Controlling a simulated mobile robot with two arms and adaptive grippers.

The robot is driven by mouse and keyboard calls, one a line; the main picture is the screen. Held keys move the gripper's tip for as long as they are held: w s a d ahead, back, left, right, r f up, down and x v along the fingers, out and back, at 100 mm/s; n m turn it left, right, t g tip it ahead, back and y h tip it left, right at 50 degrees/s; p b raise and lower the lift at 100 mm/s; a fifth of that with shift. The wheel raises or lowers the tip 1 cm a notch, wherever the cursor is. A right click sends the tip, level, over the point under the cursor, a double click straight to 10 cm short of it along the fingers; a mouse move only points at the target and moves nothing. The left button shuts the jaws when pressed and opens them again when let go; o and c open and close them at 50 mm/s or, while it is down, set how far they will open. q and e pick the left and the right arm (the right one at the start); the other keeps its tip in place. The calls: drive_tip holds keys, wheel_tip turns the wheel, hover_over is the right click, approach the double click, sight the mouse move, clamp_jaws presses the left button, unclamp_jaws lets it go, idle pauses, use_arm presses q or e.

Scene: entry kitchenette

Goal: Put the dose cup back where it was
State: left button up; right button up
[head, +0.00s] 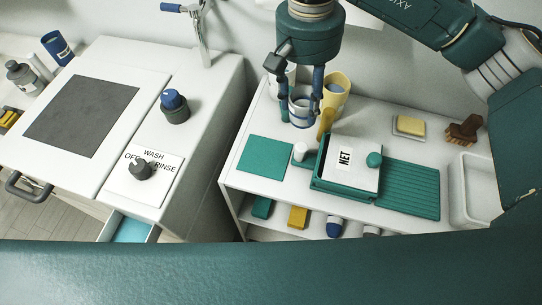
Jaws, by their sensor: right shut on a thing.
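My right gripper (301,110) reaches down from above at the back of the white counter (228,178). Its blue fingers are shut around a small white cup with blue bands (301,122), which I take to be the dose cup. The fingers partly hide it, and I cannot tell whether its base touches the counter. A yellow jug (338,91) with blue inside stands close on its right. A flat green mat (265,157) lies bare at the front left of the counter. My left gripper is not in view.
A green box with a white "NET" lid (352,155) stands in front of the cup, beside a small white cylinder (300,152). A ribbed green mat (412,190), soap dish (409,127), brown brush (465,129) and white basin (478,190) lie right. A washer (160,70) stands left.

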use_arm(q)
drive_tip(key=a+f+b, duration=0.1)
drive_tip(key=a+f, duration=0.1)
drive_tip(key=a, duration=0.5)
use_arm(e)
drive_tip(key=w+a+r+m, duration=0.1)
drive_tip(key=w+a, duration=0.1)
drive_tip(key=a, duration=0.6)
drive_tip(key=shift+t+y, duration=0.3)
wheel_tip(320, 180, down, 19)
drive_tip(key=p, duration=0.4)
drive_tip(key=shift+s, duration=0.15)
drive_tip(key=shift+f, duration=0.45)
drive_tip(key=o, duration=1.2)
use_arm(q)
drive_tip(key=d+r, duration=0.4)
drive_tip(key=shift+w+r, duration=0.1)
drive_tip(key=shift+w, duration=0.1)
use_arm(e)
drive_tip(key=shift+o, duration=0.2)
